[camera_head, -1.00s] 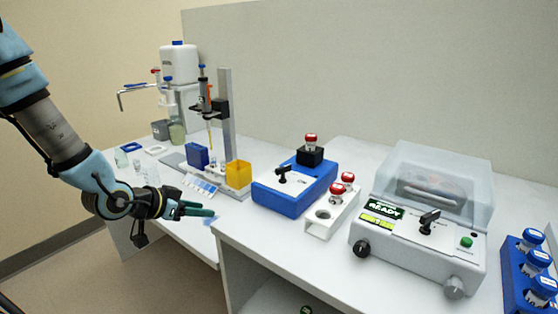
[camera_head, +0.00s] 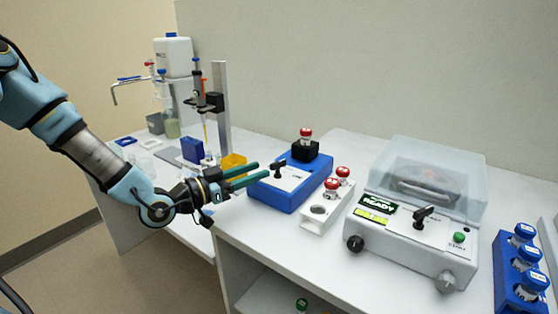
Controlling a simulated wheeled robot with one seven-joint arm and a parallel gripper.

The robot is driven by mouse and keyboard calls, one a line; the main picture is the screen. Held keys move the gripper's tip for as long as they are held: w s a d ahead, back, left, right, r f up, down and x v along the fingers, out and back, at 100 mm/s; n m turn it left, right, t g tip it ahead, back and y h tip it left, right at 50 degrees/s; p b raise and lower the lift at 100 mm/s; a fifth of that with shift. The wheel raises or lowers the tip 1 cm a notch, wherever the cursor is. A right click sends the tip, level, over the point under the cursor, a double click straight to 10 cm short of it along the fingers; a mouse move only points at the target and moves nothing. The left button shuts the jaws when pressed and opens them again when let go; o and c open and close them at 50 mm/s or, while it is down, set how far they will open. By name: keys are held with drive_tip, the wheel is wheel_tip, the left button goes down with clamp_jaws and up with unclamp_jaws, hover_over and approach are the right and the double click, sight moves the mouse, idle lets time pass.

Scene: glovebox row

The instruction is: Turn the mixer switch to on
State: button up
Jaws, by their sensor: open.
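The blue mixer (camera_head: 281,197) stands on the bench at the middle of the view. Its black switch (camera_head: 279,169) sits on the pale front panel. A red-capped vial (camera_head: 305,137) stands upright in the black holder (camera_head: 305,150) at its back. My gripper (camera_head: 263,170) is open and empty, with its green fingers pointing right. The fingertips are just left of the switch in the picture. I cannot tell how far they are from it in depth. The switch's lettering is too small to read.
A white rack (camera_head: 322,209) with red-capped vials stands right of the mixer. Beyond it is a centrifuge (camera_head: 405,245) with a clear lid and a READY display. A yellow box (camera_head: 233,162) and a pipette stand (camera_head: 220,110) are behind my gripper. A blue rack (camera_head: 508,275) is far right.

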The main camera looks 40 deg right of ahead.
sight(279, 161)
drive_tip(key=d+p, duration=0.1)
drive_tip(key=d, duration=0.2)
drive_tip(key=d+p, duration=0.1)
drive_tip(key=d, duration=0.2)
drive_tip(key=shift+s+r, duration=0.1)
drive_tip(key=shift+s, duration=0.1)
drive_tip(key=shift+d, duration=0.85)
clamp_jaws()
